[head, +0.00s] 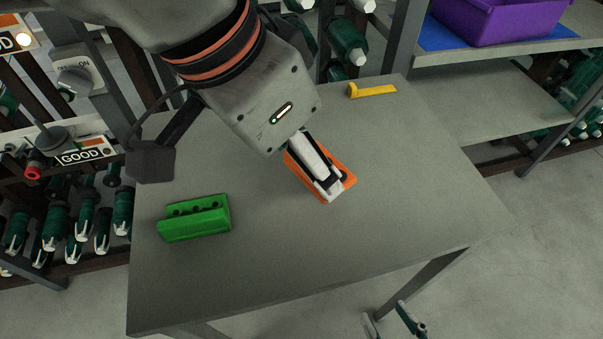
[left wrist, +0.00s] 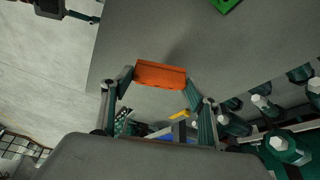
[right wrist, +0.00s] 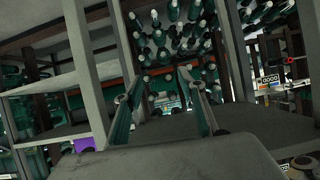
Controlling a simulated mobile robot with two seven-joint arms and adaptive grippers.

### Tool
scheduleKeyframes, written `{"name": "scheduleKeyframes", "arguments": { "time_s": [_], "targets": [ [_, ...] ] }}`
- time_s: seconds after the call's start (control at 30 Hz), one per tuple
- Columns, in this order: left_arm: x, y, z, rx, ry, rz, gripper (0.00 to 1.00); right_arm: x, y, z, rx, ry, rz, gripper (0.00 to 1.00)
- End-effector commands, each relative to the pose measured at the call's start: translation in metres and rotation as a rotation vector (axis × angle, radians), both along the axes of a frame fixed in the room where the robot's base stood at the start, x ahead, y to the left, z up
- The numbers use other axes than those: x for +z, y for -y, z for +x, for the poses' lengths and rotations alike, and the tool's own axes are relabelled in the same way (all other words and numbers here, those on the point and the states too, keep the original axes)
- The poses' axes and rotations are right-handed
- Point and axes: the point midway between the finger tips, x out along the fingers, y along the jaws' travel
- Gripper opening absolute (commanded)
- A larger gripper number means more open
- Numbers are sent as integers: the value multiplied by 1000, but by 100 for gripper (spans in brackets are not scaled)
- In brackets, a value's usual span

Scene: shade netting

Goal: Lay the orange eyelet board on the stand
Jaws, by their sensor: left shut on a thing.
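The orange eyelet board (head: 343,184) is over the middle of the grey table, partly hidden by my left gripper (head: 335,187). In the left wrist view the board (left wrist: 161,75) lies between the two fingers, and the gripper is shut on it. I cannot tell whether the board touches the table. A green block (head: 194,218) with dark recesses along its top sits at the table's left; I cannot tell if it is the stand. My right gripper (head: 396,321) shows at the bottom edge, off the table's front. In the right wrist view its fingers (right wrist: 157,84) are apart and empty.
A yellow L-shaped piece (head: 372,90) lies at the table's back edge. A purple bin (head: 497,20) stands on a blue mat (head: 440,38) on the shelf at right. Racks of green bottle-like items (head: 85,222) stand left and behind. The table's front and right are clear.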

Motion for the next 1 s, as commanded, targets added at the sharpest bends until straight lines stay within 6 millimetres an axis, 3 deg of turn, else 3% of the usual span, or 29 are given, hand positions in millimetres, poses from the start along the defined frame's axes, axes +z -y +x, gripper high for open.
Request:
{"name": "scheduleKeyframes", "arguments": {
  "time_s": [0.17,0.4,0.57,0.87,0.9,0.93,1.0],
  "targets": [
    [-10,0,-1,-1,0,0,37,-1,-2,-1,-2,-3,10,40],
    [-46,0,-1,-1,-7,1,37,-1,-11,-2,-12,-10,70,40],
    [-45,0,0,1,3,0,37,11,-15,6,-18,18,97,40],
    [-49,0,-1,0,3,0,37,8,-15,4,-19,10,96,40],
    [-49,0,0,0,3,0,69,8,-15,3,-19,9,94,40],
    [-49,0,0,0,3,0,76,7,-15,3,-19,8,94,40],
    [-48,0,0,0,3,0,76,7,-14,3,-19,6,92,40]
  ]
}}
